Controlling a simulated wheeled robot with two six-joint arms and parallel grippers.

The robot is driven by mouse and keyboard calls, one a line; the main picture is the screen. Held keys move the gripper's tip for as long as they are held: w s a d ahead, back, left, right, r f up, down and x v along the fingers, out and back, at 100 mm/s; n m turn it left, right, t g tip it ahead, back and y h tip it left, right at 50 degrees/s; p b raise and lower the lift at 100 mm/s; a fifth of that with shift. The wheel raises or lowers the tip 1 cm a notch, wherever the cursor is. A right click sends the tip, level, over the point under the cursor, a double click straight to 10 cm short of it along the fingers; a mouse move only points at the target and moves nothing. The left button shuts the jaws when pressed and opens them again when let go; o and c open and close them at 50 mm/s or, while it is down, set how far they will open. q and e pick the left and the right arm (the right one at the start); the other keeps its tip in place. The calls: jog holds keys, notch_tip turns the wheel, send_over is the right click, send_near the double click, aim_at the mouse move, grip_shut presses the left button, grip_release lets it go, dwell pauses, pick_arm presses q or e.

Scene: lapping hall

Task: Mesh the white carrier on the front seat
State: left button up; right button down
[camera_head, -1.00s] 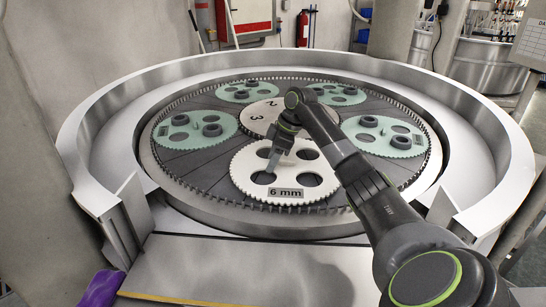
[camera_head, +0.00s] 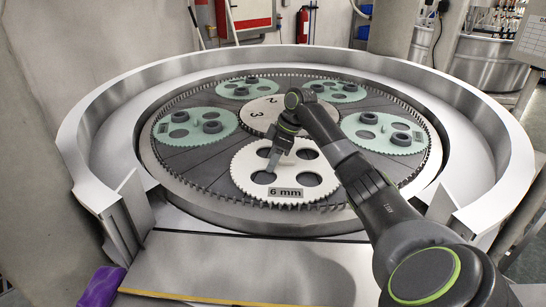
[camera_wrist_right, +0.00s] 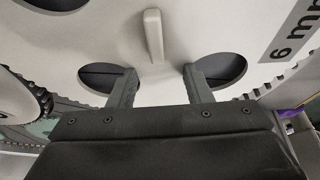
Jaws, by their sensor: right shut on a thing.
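The white carrier (camera_head: 243,172), a toothed disc with round holes and a "6 mm" label, lies at the front of the lapping plate (camera_head: 185,162). My right gripper (camera_head: 271,162) reaches down onto it from the right. In the right wrist view my gripper (camera_wrist_right: 160,85) has its two fingers at two holes of the white carrier (camera_wrist_right: 115,45), shut on the web between them. A pale raised bar stands on the carrier just beyond. The carrier's front teeth are close to the pinned outer ring (camera_head: 215,200); I cannot tell whether they engage. My left gripper is not in view.
Several green carriers (camera_head: 203,140) with dark round pieces sit around the white numbered centre disc (camera_head: 252,108). A high metal wall (camera_head: 90,125) surrounds the plate, with a gap at the front. A purple thing (camera_head: 101,288) lies at bottom left.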

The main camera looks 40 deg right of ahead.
jog(key=shift+f, duration=0.25)
jog(key=c, duration=0.6)
grip_release()
jog(key=shift+c, duration=0.2)
jog(key=shift+s+f, duration=0.1)
jog(key=shift+f, duration=0.05)
jog(key=b+v, duration=0.4)
jog(key=v, duration=0.8)
notch_tip(320, 180, up, 5)
jog(key=p, duration=0.4)
send_over(289, 160)
jog(key=s+d, duration=0.1)
jog(key=s, duration=0.1)
jog(key=shift+w, duration=0.25)
